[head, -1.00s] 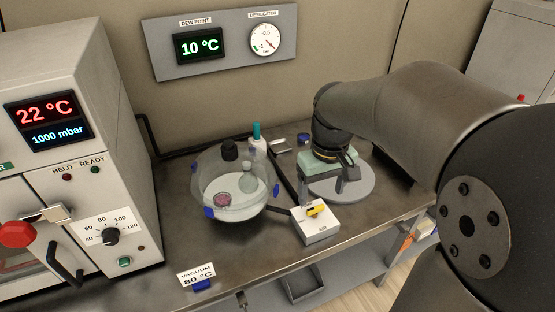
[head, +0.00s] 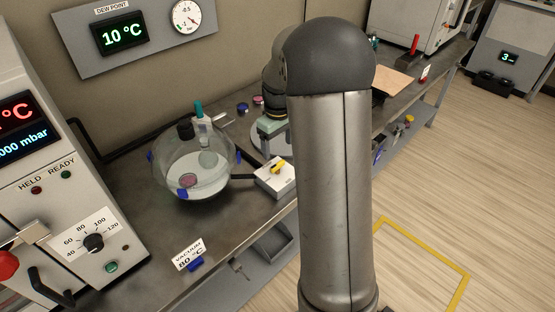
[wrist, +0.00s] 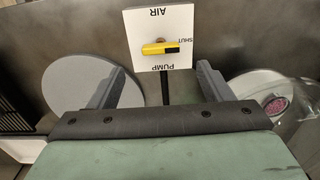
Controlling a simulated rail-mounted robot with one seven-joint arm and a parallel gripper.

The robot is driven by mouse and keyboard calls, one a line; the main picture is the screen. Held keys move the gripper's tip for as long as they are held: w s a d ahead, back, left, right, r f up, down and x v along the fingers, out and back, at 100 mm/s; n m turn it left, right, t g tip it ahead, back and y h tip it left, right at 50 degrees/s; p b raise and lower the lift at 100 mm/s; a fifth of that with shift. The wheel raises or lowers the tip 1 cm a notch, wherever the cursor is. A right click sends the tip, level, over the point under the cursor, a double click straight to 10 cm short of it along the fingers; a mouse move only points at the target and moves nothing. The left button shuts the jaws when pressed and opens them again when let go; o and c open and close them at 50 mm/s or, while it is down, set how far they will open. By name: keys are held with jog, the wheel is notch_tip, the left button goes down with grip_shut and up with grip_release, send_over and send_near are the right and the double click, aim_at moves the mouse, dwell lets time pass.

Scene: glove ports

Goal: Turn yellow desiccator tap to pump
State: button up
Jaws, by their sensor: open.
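The yellow tap (head: 279,167) sits on a small white box (head: 266,181) beside the glass desiccator (head: 170,158). In the wrist view the yellow tap (wrist: 155,48) lies crosswise, its black end toward SHUT. AIR is at the top of the plate (wrist: 142,30) and PUMP at the bottom, nearer me. My gripper (wrist: 158,68) is open and empty. The tap shows between the fingers' lines but beyond their tips, with no visible contact. In the head view my gripper (head: 268,143) is just behind the box, partly hidden by my arm.
A grey round plate (wrist: 75,95) lies by my left finger, and the desiccator (wrist: 275,88) is by the right one. The oven (head: 70,220) is at left, a VACUUM card (head: 188,254) at the bench front.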

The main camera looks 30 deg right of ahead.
aim_at(278, 164)
notch_tip(278, 164, down, 7)
dwell(0.3)
jog(key=c, duration=1)
